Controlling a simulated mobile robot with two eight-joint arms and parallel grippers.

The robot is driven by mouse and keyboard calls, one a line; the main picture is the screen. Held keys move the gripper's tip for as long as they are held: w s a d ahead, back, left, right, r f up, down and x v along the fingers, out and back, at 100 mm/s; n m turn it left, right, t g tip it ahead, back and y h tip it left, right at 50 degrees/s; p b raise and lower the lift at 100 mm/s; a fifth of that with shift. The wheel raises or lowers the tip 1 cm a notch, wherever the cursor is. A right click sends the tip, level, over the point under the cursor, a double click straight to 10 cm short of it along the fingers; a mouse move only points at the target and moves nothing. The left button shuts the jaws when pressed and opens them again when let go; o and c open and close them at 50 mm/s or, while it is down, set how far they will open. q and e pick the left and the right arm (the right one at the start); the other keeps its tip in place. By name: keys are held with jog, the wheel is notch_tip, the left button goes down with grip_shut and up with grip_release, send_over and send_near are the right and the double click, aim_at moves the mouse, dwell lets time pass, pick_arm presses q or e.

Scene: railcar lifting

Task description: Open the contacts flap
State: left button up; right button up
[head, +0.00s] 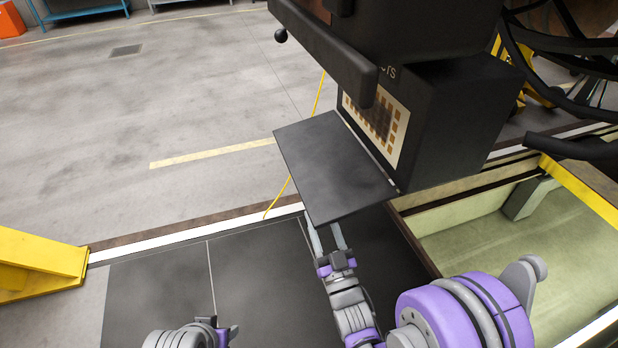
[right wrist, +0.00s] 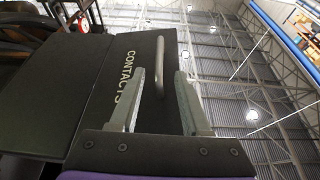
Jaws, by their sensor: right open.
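The black contacts flap (head: 335,168) stands open, swung out and down from its box in the head view. Behind it, a cream panel with rows of copper-coloured squares (head: 375,120) is exposed. In the right wrist view I see the flap's outer face (right wrist: 118,85) with the word CONTACTS and a grey bar handle (right wrist: 160,68). My right gripper (head: 327,238) is below the flap's near edge, its tips partly hidden by it. Its fingers (right wrist: 161,80) are apart on either side of the handle's lower part; I cannot tell if they touch it.
The black box (head: 455,125) carries the flap, under a larger dark body. A pale green pit (head: 480,240) with a yellow edge lies to the right. A yellow structure (head: 40,262) stands at left. The grey floor (head: 200,100) beyond is mostly clear.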

aim_at(309, 180)
jog(key=p+x, duration=0.3)
jog(key=x, duration=0.7)
jog(key=shift+w, duration=0.1)
pick_arm(q)
jog(key=r, duration=0.1)
jog(key=w+r, duration=0.1)
jog(key=r, duration=0.2)
jog(key=shift+w+r, duration=0.3)
jog(key=shift+w, duration=0.05)
pick_arm(e)
jog(key=shift+d, duration=0.1)
grip_shut()
